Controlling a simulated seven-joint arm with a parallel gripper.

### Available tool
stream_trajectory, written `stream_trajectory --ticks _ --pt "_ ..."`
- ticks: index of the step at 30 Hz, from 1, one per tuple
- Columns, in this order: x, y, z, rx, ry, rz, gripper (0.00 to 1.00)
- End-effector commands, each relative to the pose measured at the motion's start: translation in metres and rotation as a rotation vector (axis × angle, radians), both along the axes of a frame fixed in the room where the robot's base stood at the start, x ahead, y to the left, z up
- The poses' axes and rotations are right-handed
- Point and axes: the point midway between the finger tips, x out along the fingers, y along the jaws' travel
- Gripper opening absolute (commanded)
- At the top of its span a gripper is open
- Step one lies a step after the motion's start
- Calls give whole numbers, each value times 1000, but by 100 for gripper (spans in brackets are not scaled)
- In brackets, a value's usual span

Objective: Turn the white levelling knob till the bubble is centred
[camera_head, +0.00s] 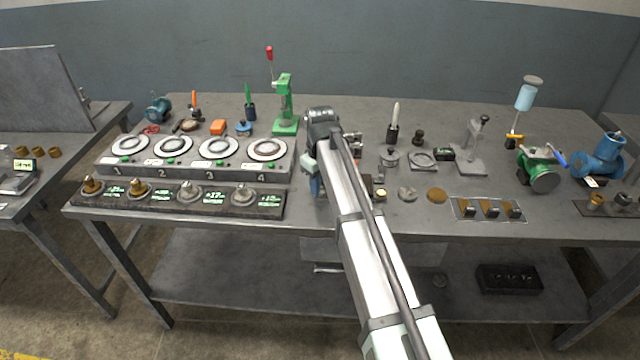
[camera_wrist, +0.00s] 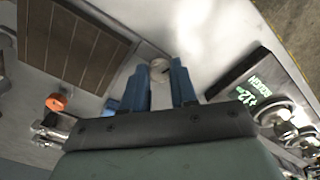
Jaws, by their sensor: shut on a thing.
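My gripper (camera_head: 316,188) is over the middle of the bench, mostly hidden by my arm in the head view. In the wrist view, its two blue fingers (camera_wrist: 166,84) are shut on the pale, round white levelling knob (camera_wrist: 159,67). Only part of the knob shows between and beyond the fingertips. In the head view the knob is hidden behind my arm. I cannot make out the bubble in either view.
A dark strip (camera_wrist: 239,91) with several metal knobs and green displays lies right of my fingers in the wrist view. A brown-slatted panel (camera_wrist: 70,45) is at upper left. In the head view, a green press (camera_head: 284,105) stands behind and left of my gripper.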

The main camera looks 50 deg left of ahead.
Motion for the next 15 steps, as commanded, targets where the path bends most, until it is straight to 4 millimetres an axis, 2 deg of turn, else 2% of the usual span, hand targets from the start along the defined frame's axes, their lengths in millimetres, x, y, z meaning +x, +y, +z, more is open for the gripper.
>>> stream_trajectory --ticks 15 --pt "0 0 0 0 0 -450 0"
